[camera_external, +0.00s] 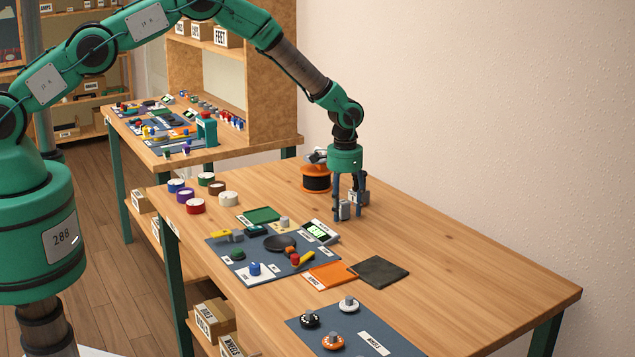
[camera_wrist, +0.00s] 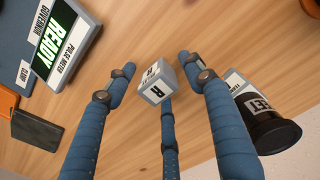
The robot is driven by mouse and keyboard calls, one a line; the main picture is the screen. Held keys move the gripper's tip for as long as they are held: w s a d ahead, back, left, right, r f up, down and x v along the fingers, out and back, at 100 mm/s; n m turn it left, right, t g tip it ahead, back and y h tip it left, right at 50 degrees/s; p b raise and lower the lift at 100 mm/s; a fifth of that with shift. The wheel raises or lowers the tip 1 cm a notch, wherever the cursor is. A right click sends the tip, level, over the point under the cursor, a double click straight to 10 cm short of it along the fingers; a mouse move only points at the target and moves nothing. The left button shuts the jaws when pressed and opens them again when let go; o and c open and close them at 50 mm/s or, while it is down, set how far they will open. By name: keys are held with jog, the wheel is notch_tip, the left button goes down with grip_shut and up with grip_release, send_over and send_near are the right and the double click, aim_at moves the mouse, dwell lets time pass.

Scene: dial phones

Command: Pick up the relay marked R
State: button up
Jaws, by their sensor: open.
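The relay marked R (camera_wrist: 157,84) is a small light-grey block with black letters on white labels. In the wrist view it sits tilted in the picture between the spread blue fingers of my gripper (camera_wrist: 157,82). There is a gap to the left and right fingers; the third finger comes close below it, and I cannot tell whether it touches. In the external view my gripper (camera_external: 350,202) points down low over the back of the bench, with small grey blocks at its fingers. I cannot tell there which one is the relay.
An orange and black spool (camera_external: 316,178) stands just behind my gripper. A pulse meter (camera_external: 320,232) reading READY in the wrist view (camera_wrist: 55,45) lies left of the relay. A black labelled cylinder (camera_wrist: 268,128) is close on the right. The bench's right side is clear.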

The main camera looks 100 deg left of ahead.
aim_at(344, 201)
grip_shut()
jog(key=shift+r, duration=0.15)
jog(key=shift+r, duration=4.9)
